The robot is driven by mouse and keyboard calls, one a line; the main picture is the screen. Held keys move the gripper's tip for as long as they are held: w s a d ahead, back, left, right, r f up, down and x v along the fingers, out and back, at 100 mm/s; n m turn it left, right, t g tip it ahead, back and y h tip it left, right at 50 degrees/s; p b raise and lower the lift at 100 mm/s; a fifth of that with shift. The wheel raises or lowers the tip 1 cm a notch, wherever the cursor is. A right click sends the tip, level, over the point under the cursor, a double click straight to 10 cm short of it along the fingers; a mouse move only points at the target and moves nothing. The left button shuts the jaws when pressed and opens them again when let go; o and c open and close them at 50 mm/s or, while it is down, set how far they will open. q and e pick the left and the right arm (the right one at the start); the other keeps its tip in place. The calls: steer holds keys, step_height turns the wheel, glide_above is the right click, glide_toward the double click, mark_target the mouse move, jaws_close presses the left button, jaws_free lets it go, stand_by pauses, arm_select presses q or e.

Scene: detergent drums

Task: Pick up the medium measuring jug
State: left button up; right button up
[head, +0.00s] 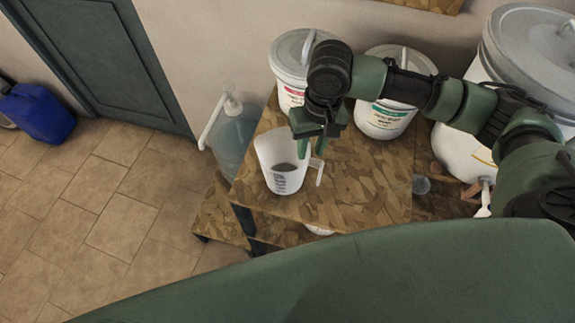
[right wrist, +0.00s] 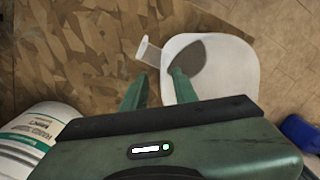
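The measuring jug (head: 278,153) is white and translucent, with dark markings and a dark content or shadow inside. It stands upright near the left edge of the wooden-board table (head: 365,180), its handle (head: 319,172) to the right. My right gripper (head: 312,149) is above the handle side of the jug. In the right wrist view the two green fingers (right wrist: 160,76) are apart, one overlapping the jug's rim (right wrist: 240,62), the other left of it near the handle (right wrist: 148,52). Whether they touch the jug is unclear. My left gripper is out of view.
White lidded drums (head: 291,92) and (head: 386,122) stand behind the jug, and a larger drum (head: 520,60) stands at right. A clear pump bottle (head: 232,130) is to the left. A blue container (head: 37,113) is on the tiled floor. The board right of the jug is clear.

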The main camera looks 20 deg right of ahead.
steer(key=f, duration=0.4)
steer(key=a+f+p, duration=0.1)
steer(key=f, duration=0.1)
steer(key=shift+w+f, duration=0.1)
steer(key=shift+w, duration=0.2)
jaws_close()
steer(key=shift+d, duration=0.1)
stand_by(1.0)
